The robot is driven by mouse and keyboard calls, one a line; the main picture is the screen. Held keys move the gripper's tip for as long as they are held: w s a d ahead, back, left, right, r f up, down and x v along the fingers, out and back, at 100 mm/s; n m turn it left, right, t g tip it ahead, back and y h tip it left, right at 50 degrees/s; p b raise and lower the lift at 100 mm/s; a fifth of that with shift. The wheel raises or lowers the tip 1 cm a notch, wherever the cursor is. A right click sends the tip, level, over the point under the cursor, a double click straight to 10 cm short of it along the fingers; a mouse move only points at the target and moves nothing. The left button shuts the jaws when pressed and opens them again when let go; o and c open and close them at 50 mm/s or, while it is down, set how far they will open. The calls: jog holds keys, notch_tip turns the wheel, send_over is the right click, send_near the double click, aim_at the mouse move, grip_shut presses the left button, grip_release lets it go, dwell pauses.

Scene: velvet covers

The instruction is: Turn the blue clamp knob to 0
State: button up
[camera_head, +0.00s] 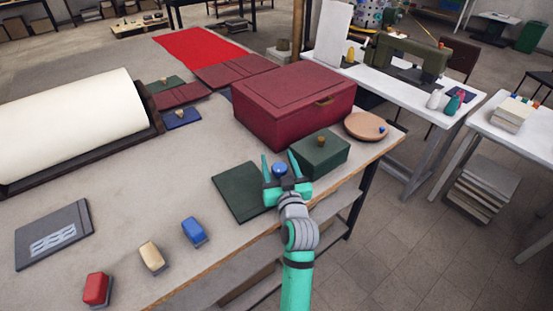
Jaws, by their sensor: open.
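A round blue knob (279,169) shows between the two fingers of my gripper, at the edge of a dark green flat cover (241,192). My gripper (279,157) is teal and open, with one finger on each side of the knob. I cannot tell whether the fingers touch it. No scale or 0 mark can be made out, and the knob's base is hidden by my gripper.
A green box (319,158) with a brass knob stands close to the right of my gripper. A large red box (292,105) is behind it. A round wooden disc (366,126) lies to the right. Red, tan and blue (193,231) blocks sit at front left.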

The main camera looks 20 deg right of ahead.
jog(key=shift+w, duration=0.65)
jog(key=c, duration=1)
jog(key=shift+n+y, duration=0.3)
jog(key=shift+y, duration=0.1)
jog(key=shift+s+a+n+g+y, duration=0.2)
jog(key=shift+a+n+g+y, duration=0.45)
jog(key=shift+n+y, duration=1.25)
jog(key=shift+s+a+n+g+y, duration=0.25)
jog(key=shift+n+g+y, duration=0.8)
jog(key=shift+y, duration=1.45)
jog(key=shift+s+a+n+g+y, duration=0.1)
jog(key=shift+a+n+g+y, duration=0.55)
jog(key=shift+n+y, duration=1.3)
jog(key=shift+m+y, duration=0.25)
jog(key=shift+m, duration=0.05)
